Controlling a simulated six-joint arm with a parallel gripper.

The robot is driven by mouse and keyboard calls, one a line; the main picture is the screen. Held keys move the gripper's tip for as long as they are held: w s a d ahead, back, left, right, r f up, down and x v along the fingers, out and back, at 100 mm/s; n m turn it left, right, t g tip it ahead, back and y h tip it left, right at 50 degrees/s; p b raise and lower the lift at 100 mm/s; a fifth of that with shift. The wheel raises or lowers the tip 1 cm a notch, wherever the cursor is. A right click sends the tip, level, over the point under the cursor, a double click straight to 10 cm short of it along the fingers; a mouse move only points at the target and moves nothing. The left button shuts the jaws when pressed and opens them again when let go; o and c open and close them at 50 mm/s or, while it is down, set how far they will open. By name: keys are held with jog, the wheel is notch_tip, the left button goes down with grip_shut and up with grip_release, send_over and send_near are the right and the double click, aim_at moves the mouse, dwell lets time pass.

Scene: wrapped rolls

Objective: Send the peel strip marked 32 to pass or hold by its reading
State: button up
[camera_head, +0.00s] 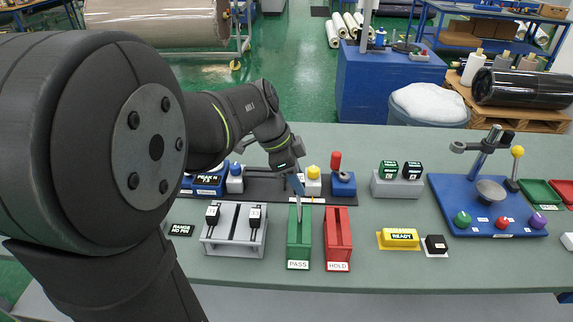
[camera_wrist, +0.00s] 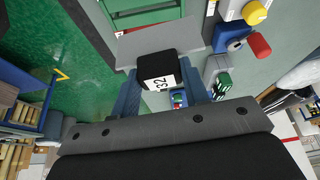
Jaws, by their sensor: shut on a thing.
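My gripper (camera_wrist: 158,88) is shut on the black head (camera_wrist: 157,66) of the peel strip, whose white label reads 32. In the head view my gripper (camera_head: 293,183) is above the back of the green PASS holder (camera_head: 299,253). The strip's thin grey length (camera_head: 299,208) hangs down in line with that holder. I cannot tell whether its lower end is inside the slot. The red HOLD holder (camera_head: 338,248) stands just right of it. A blue meter (camera_head: 208,181) at left shows PEAK N and a small number that looks like 7.3, partly behind my arm.
A grey rack (camera_head: 234,249) holds two black-headed strips left of PASS. A yellow READY block (camera_head: 400,237), a grey block with two dark displays (camera_head: 398,187) and a blue fixture (camera_head: 487,215) stand right. The bench front is clear.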

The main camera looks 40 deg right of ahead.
jog(key=shift+s+a+r+m, duration=0.1)
jog(key=shift+s+a+m, duration=0.15)
jog(key=shift+s+m, duration=0.4)
jog(key=shift+f, duration=2.5)
jog(key=shift+f, duration=0.1)
jog(key=shift+f, duration=3.2)
